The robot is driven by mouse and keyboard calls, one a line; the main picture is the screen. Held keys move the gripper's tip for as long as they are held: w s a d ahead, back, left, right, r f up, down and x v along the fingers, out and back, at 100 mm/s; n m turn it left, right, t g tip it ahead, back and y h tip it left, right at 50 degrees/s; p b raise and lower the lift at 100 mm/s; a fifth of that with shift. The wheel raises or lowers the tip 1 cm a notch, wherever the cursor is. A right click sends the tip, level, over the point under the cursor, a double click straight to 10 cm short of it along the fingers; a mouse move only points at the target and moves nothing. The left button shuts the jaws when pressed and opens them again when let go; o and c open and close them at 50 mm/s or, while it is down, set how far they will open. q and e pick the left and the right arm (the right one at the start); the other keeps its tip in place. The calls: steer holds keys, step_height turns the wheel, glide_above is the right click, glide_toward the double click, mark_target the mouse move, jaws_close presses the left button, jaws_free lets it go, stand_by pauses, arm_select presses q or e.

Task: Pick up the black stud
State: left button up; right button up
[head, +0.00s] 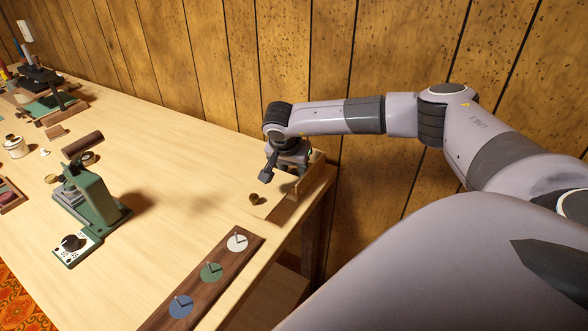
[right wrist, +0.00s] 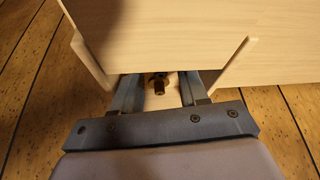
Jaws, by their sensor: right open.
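My right gripper (head: 289,160) points down over a small light-wood tray (head: 312,178) at the table's right end in the head view. In the right wrist view its two fingers stand apart, and the gripper (right wrist: 160,92) is open. A small dark stud-like piece with a brownish post (right wrist: 158,86) shows between the fingers, with gaps on both sides. It looks like the black stud, but its colour is hard to tell in shadow. In the head view the gripper and the tray wall hide this piece. My left gripper is not in view.
A dark wooden strip with three coloured discs (head: 211,272) lies at the table's front edge. A green press (head: 92,195) stands to the left. The wood-panelled wall (head: 230,60) is close behind.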

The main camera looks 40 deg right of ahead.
steer(key=shift+c, duration=0.2)
steer(key=c, duration=0.7)
